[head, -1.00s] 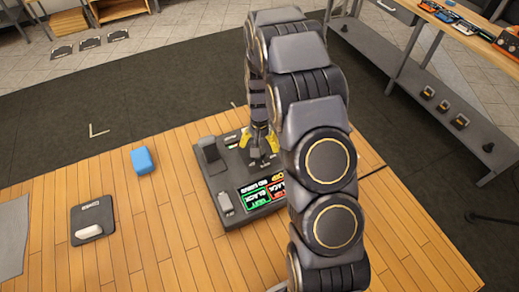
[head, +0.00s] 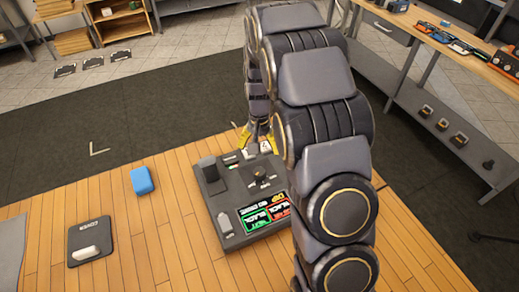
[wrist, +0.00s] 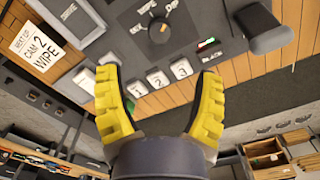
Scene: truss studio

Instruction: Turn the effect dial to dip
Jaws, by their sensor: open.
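The switcher console (head: 238,207) sits on the wooden table. Its black effect dial (head: 261,181) is on the top face; in the wrist view the dial (wrist: 158,31) shows a small orange pointer mark, with labels around it too small to read surely. My gripper (head: 257,135) is by the far edge of the console, beyond the dial and apart from it. In the wrist view its yellow fingers (wrist: 160,78) are spread and empty, with the white buttons numbered 1, 2 and 3 (wrist: 158,78) between and behind them. My arm hides the console's right side.
A dark lever block (head: 208,172) rises at the console's left corner. A card reading "CAM 2 WIPE" (wrist: 45,43) lies beside the console. A blue block (head: 142,181) and a "COVER" pad (head: 90,240) with a white object (head: 86,254) lie left on the table.

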